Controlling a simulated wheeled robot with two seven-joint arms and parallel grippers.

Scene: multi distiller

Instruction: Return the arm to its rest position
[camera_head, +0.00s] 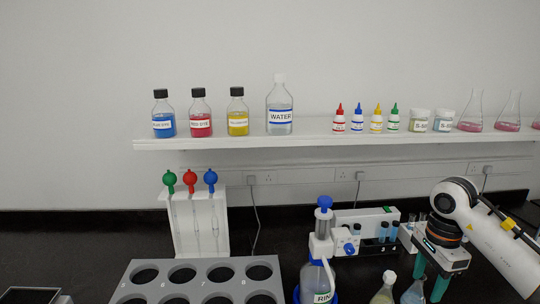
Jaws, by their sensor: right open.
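My right arm comes in from the right edge with its white links bent downward. My right gripper (429,277) has two teal fingers pointing down, spread apart with nothing seen between them. It is above the dark bench at the lower right, close to two small flasks, one pale (384,288) and one bluish (413,293), at the bottom edge. I cannot tell whether it touches them. My left gripper is not in view.
A dispenser bottle (318,275) is left of my gripper. A white device (365,218) stands behind. A wall shelf (345,135) holds bottles and flasks.

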